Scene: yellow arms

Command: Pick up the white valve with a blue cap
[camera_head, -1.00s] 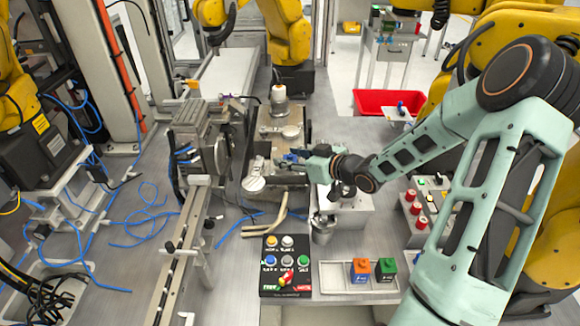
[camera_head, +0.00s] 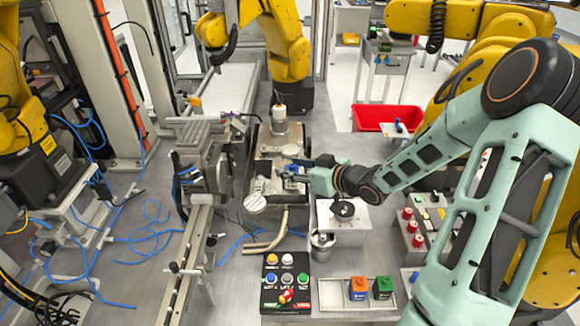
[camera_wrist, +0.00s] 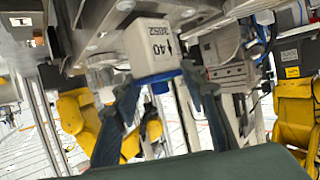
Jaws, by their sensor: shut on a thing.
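The white valve (camera_wrist: 152,48) shows in the wrist view, marked "40" and "3052", with its blue cap (camera_wrist: 158,77) at the lower end. My gripper (camera_wrist: 160,82) is shut on it, with one dark finger on each side. In the head view my gripper (camera_head: 292,171) is over the metal fixture in the middle of the bench. The valve is small and mostly hidden there, so its exact clearance from the fixture cannot be told.
A metal fixture (camera_head: 266,140) lies under my gripper. A red bin (camera_head: 372,117) is behind right. Yellow arms (camera_head: 275,40) surround the bench.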

